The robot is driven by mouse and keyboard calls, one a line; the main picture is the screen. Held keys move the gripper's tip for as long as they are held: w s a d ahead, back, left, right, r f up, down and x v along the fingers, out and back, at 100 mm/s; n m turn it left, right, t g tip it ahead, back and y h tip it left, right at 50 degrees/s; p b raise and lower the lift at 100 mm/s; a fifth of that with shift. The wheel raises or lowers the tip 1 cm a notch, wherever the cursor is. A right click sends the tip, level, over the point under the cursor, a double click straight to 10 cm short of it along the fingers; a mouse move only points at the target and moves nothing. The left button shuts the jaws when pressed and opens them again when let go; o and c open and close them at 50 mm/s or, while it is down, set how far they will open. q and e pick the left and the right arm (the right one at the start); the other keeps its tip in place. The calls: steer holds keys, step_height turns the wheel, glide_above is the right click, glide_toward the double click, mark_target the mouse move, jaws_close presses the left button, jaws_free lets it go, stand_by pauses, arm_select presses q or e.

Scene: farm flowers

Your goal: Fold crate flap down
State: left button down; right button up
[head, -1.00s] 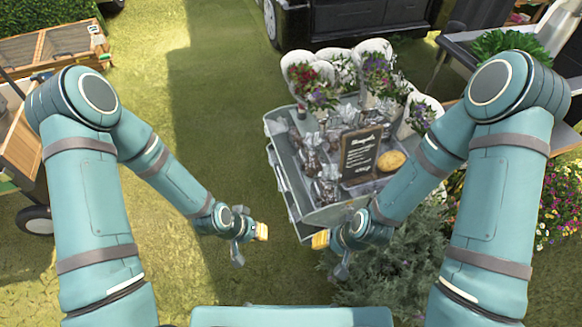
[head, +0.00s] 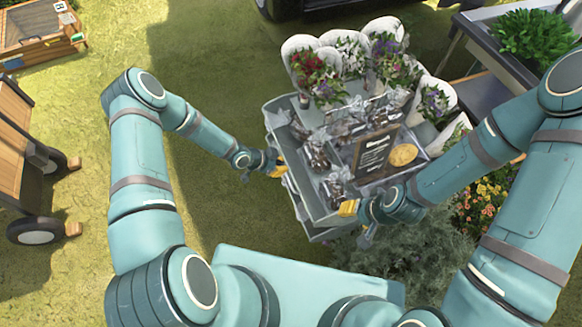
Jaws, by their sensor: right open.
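A grey crate (head: 291,171) holds dark items in clear wrap, bouquets in white paper, a dark sign (head: 376,152) and a round yellow item (head: 403,155). I cannot clearly pick out which panel is the flap. My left gripper (head: 278,168), with yellow fingertips, is at the crate's left side; whether it touches is unclear. Its finger gap is too small to judge. My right gripper (head: 349,208), open, is at the crate's near edge, partly over its front corner. The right wrist hides part of that edge.
Bouquets in white paper (head: 300,45) line the crate's far and right sides. A leafy bush (head: 400,245) and flowers (head: 487,190) stand close at the near right. A wooden cart (head: 15,140) is at the left. Open grass (head: 190,60) lies between.

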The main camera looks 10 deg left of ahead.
arm_select(q)
steer(key=b, duration=0.2)
glide_above(293, 175)
steer(key=s+d, duration=0.2)
steer(key=s, duration=0.1)
step_height(293, 175, down, 7)
steer(key=shift+w+a, duration=0.1)
steer(key=shift+w, duration=0.05)
steer(key=f, duration=0.1)
steer(key=a+f, duration=0.1)
steer(key=s+f+b, duration=0.1)
steer(key=shift+a+f, duration=0.25)
steer(key=shift+a, duration=0.05)
